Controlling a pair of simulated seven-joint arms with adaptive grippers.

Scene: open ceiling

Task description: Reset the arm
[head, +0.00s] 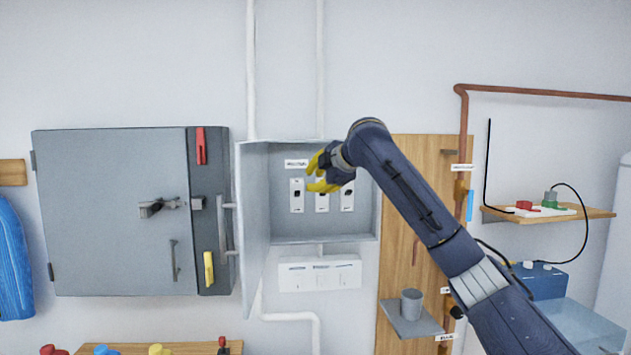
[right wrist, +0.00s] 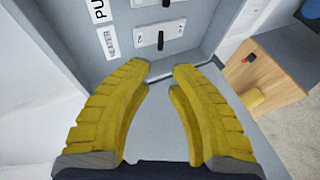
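My right arm reaches in from the lower right in the head view. Its gripper (head: 318,172) has yellow fingers and is in front of the open grey breaker box (head: 312,239). In the right wrist view the two fingers (right wrist: 160,80) stand apart with nothing between them, so the gripper is open. Beyond the fingertips is a white switch plate (right wrist: 160,37) inside the box. In the head view a left switch (head: 297,196) and a right switch (head: 347,197) show beside the gripper; the middle one is partly hidden by a finger. My left gripper is not in view.
The box door (head: 254,225) stands open on the left. A grey cabinet (head: 105,230) with a latch hangs further left. A wooden panel, copper pipe (head: 462,130), small shelf with a grey cup (head: 411,304) and a wooden shelf (head: 590,212) are on the right.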

